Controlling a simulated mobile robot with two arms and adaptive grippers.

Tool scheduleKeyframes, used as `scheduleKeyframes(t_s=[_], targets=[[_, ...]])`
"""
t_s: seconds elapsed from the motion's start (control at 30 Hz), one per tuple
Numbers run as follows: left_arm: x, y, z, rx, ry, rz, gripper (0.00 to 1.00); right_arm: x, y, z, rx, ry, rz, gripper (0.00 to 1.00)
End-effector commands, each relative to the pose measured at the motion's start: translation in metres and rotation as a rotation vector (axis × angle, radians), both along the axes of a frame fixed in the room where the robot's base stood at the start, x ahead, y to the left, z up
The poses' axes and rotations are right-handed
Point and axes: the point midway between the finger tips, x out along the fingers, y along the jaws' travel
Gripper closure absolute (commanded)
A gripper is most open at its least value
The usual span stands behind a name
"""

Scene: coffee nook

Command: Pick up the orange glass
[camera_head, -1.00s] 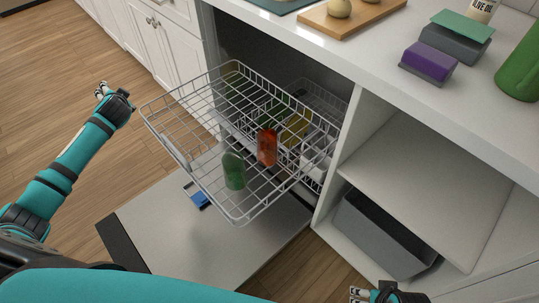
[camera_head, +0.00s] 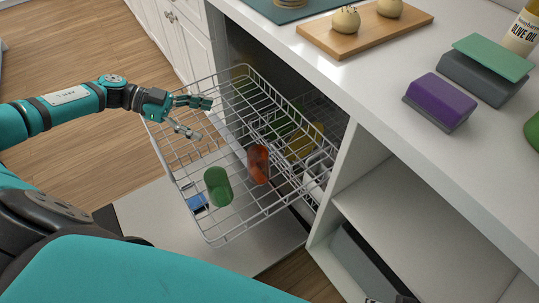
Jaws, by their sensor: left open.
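The orange glass (camera_head: 258,164) stands in the pulled-out upper dishwasher rack (camera_head: 222,243), near its middle. A green glass (camera_head: 217,186) is in the same rack, left of and nearer than the orange one. My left gripper (camera_head: 201,118) is open and empty over the left part of the rack, to the left of and beyond the orange glass, clearly apart from it. My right gripper (camera_head: 388,300) shows only as a sliver at the bottom edge, too little to tell its state.
More green and yellow items (camera_head: 305,140) sit farther back in the rack. The dishwasher door (camera_head: 150,215) lies open below. The counter (camera_head: 375,75) at right holds a wooden board (camera_head: 330,40), a purple sponge (camera_head: 440,100) and an olive oil bottle (camera_head: 522,32). An open shelf (camera_head: 440,215) is beneath it.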

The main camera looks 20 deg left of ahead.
Motion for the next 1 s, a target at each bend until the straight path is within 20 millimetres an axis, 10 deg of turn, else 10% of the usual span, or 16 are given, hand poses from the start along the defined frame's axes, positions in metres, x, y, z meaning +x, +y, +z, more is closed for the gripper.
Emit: scheduleKeyframes(t_s=[0.2,0.63,1.0], targets=[[-0.025,-0.010,-0.006,-0.021,0.097,-0.080,0.18,0.000,0.000,0.003,0.000,-0.001,0.000,0.24],[-0.005,-0.090,-0.040,-0.023,0.092,-0.081,0.18,-0.005,-0.001,0.036,0.001,-0.020,-0.002,0.24],[0.000,-0.120,-0.057,-0.021,0.093,-0.080,0.18,-0.010,-0.002,0.054,0.001,-0.029,-0.003,0.24]])
